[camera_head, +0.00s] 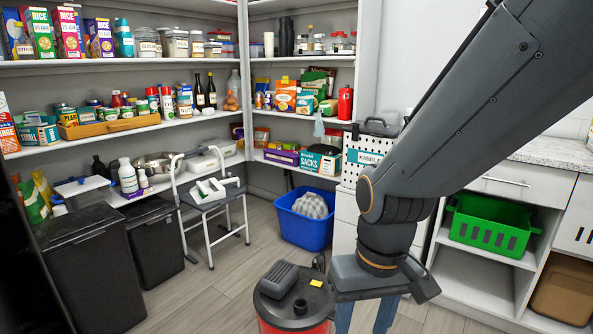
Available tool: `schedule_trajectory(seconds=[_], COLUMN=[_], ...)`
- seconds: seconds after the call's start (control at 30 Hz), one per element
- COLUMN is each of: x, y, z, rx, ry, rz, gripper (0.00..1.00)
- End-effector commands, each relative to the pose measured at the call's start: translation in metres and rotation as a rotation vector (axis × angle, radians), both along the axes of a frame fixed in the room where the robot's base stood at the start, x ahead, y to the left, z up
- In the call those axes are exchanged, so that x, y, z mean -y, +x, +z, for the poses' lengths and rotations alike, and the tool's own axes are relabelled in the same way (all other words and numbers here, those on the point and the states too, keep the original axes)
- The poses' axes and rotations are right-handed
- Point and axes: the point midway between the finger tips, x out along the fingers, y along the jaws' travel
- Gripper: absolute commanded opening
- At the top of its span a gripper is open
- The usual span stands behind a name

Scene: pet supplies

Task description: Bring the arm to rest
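My arm comes in from the upper right and bends down at a joint above the floor. My gripper (367,318) points down at the bottom edge of the view. Its two bluish fingers show with a gap between them, but their tips are cut off by the frame. Whether anything is between the tips is hidden. The gripper is just right of a red canister with a dark lid (292,303). I cannot tell whether they touch.
Stocked shelves (110,62) fill the back left. Black bins (90,270), a small step stool (214,200) and a blue tub (309,222) stand on the floor. A green basket (490,228) sits in the cabinet at right. Floor is clear left of the canister.

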Motion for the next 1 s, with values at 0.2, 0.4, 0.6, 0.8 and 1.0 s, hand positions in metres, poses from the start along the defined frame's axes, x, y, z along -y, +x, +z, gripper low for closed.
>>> schedule_trajectory(seconds=[0.2,0.4,0.6,0.8,1.0], x=[0.035,0.064,0.082,0.087,0.086], y=[-0.008,-0.016,-0.021,-0.022,-0.021], z=[0.048,0.080,0.097,0.099,0.098], rx=[-0.012,-0.024,-0.030,-0.032,-0.032], ry=[-0.023,-0.041,-0.050,-0.053,-0.053], rz=[-0.080,-0.143,-0.181,-0.190,-0.189], gripper=[0.45,0.45,0.45,0.45,0.45])
